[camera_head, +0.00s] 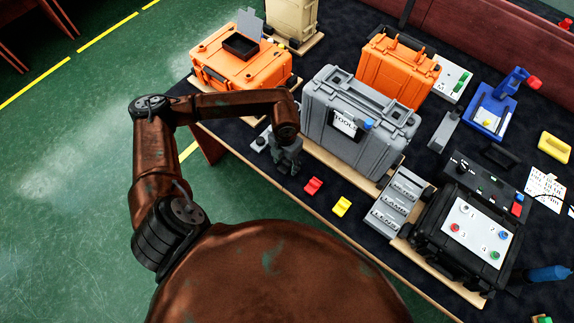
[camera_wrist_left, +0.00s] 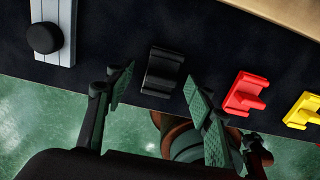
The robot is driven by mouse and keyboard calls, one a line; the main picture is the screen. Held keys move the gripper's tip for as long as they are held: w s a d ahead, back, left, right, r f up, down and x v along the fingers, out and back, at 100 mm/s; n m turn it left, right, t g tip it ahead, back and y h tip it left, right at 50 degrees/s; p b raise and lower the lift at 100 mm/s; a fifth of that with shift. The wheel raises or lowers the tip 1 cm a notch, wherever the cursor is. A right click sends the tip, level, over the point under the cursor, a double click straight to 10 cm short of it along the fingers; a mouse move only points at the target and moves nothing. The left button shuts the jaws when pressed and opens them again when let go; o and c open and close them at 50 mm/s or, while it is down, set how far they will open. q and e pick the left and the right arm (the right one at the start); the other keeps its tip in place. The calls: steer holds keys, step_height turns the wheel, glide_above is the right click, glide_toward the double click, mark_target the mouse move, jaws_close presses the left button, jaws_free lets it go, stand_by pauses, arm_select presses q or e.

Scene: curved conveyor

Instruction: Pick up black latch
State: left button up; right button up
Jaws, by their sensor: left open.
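The black latch (camera_wrist_left: 162,73) lies on the dark table mat near the table edge in the left wrist view. My left gripper (camera_wrist_left: 159,77) is open and empty, with its green-padded fingertips to either side of the latch in that view. I cannot tell the height gap between them. In the head view my left gripper (camera_head: 287,162) points down over the table's near edge, in front of the grey tool case. There the black latch cannot be told apart from the dark gripper. My right gripper is not in view.
A red latch (camera_head: 313,186) and a yellow latch (camera_head: 341,206) lie to the right. The grey tool case (camera_head: 345,130) stands close behind my gripper. A grey plate with a black knob (camera_wrist_left: 57,35) is to the left in the wrist view. An orange case (camera_head: 240,62) stands further left.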

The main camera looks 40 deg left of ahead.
arm_select(q)
steer(key=shift+f, duration=0.25)
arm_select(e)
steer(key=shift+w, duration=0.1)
arm_select(q)
steer(key=c, duration=1.2)
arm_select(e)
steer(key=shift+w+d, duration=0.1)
arm_select(q)
steer(key=shift+r, duration=0.15)
steer(key=shift+r, duration=0.65)
steer(key=s+d+r+p, duration=0.2)
steer(key=s+d+r, duration=0.2)
steer(key=d+r, duration=0.2)
steer(key=s+d+r+p, duration=0.3)
steer(key=d+r, duration=0.2)
steer(key=r, duration=0.4)
steer(key=shift+s+d, duration=0.35)
steer(key=shift+s, duration=0.05)
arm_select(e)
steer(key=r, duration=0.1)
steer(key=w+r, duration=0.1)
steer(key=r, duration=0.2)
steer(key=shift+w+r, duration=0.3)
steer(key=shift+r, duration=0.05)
